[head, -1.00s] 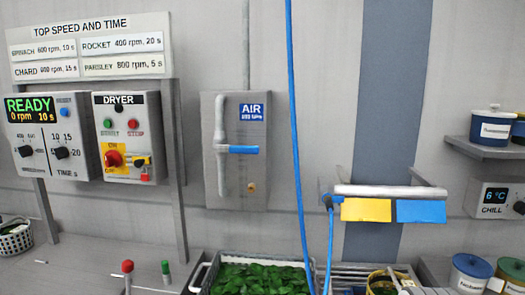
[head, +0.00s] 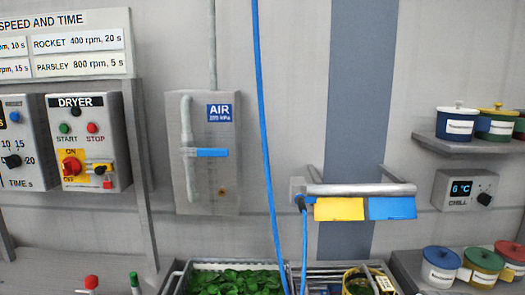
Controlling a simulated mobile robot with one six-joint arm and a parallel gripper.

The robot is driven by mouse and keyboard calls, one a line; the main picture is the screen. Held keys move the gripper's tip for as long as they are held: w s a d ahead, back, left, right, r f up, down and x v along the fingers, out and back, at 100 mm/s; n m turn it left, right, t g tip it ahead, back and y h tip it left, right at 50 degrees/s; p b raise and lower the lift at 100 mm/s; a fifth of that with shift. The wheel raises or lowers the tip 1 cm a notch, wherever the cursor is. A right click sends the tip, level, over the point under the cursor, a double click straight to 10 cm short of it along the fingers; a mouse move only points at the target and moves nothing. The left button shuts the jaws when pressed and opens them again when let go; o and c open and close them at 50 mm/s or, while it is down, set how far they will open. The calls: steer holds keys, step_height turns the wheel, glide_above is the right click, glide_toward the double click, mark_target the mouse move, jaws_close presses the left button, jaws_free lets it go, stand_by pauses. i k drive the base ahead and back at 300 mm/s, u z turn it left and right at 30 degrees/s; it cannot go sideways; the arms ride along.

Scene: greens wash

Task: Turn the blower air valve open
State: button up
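The air valve has a blue lever handle (head: 211,153) on a grey vertical pipe (head: 187,150), mounted on a grey wall panel (head: 170,197) under a blue AIR sign (head: 219,113). The handle points right, level and across the upright pipe. A small brass fitting (head: 222,191) sits low on the panel. A blue hose (head: 263,140) hangs in front of the wall to the right of the panel. My gripper is not in view.
The dryer box (head: 90,140) hangs left of the valve. A crate of green leaves (head: 180,279) stands below. Jars (head: 456,122) stand on a right shelf. The space before the valve looks clear.

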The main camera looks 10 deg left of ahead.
mark_target(205, 153)
steer(key=z, duration=0.15)
steer(key=k, duration=0.95)
steer(key=u, duration=0.5)
steer(key=i, duration=1)
steer(key=u, duration=0.05)
